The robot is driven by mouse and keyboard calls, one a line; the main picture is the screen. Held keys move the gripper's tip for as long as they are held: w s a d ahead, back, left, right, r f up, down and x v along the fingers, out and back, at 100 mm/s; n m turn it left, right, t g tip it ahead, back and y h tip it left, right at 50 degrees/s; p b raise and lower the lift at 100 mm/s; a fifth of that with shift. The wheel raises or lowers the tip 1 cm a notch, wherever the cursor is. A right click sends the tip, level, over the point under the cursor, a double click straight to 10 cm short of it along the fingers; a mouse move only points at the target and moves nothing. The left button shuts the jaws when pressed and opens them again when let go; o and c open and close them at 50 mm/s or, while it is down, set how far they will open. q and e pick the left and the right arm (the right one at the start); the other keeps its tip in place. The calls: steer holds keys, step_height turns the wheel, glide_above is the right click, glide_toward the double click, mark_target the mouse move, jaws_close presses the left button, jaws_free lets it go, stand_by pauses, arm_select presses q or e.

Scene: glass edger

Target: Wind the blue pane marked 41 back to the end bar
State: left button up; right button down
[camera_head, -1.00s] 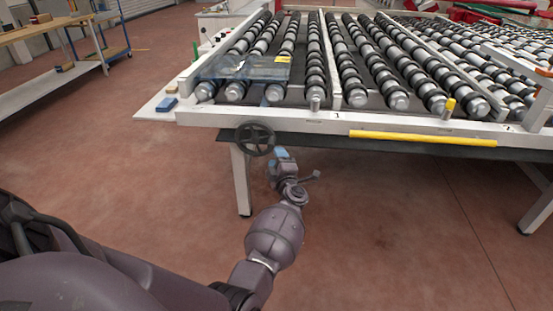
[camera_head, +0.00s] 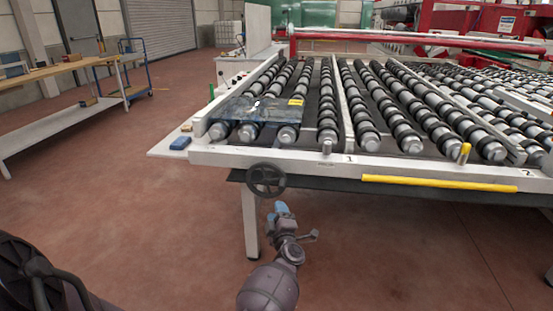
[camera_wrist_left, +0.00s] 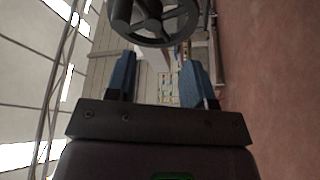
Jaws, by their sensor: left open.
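The blue pane (camera_head: 262,109) lies flat on the rollers at the left end of the roller table in the head view. A yellow label (camera_head: 296,102) is on its right part; its number is too small to read. A dark handwheel (camera_head: 266,180) is on the table's front, below the pane; it also shows at the top of the left wrist view (camera_wrist_left: 150,10). My left gripper (camera_head: 281,207) is just below and right of the wheel in the head view. Its blue fingers (camera_wrist_left: 157,61) are apart and empty, short of the wheel. I cannot tell which bar is the end bar.
The white front rail (camera_head: 300,159) carries the marks 1 and 2, with a yellow strip (camera_head: 440,183) below. A blue block (camera_head: 180,143) lies on a ledge at left. A workbench (camera_head: 60,75) and a blue trolley (camera_head: 133,70) stand farther left. Floor in front is clear.

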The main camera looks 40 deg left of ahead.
arm_select(q)
step_height(320, 180, down, 4)
steer(key=s+a+m+t+b, duration=0.1)
steer(key=s+a+m+t, duration=0.1)
steer(key=m, duration=0.1)
steer(key=m+t+h+b, duration=0.1)
steer(key=m+t+h, duration=0.3)
steer(key=m, duration=1)
glide_toward(282, 184)
steer(key=shift+t+y, duration=0.4)
steer(key=x, duration=0.3)
steer(key=f+b+x, duration=0.1)
steer(key=x, duration=0.1)
steer(key=f+b+x, duration=0.1)
steer(key=x, duration=0.2)
steer(key=shift+w+a+r, duration=0.15)
steer(key=shift+w+a, duration=0.2)
steer(key=shift+w, duration=0.2)
steer(key=shift+w+a+r, duration=0.25)
steer(key=shift+w+r, duration=0.05)
steer(key=shift+w, duration=0.1)
arm_select(e)
steer(key=f, duration=0.3)
steer(key=shift+w+f+g, duration=0.25)
steer(key=shift+f+g, duration=0.05)
steer(key=shift+f, duration=0.05)
arm_select(q)
steer(key=shift+c, duration=0.5)
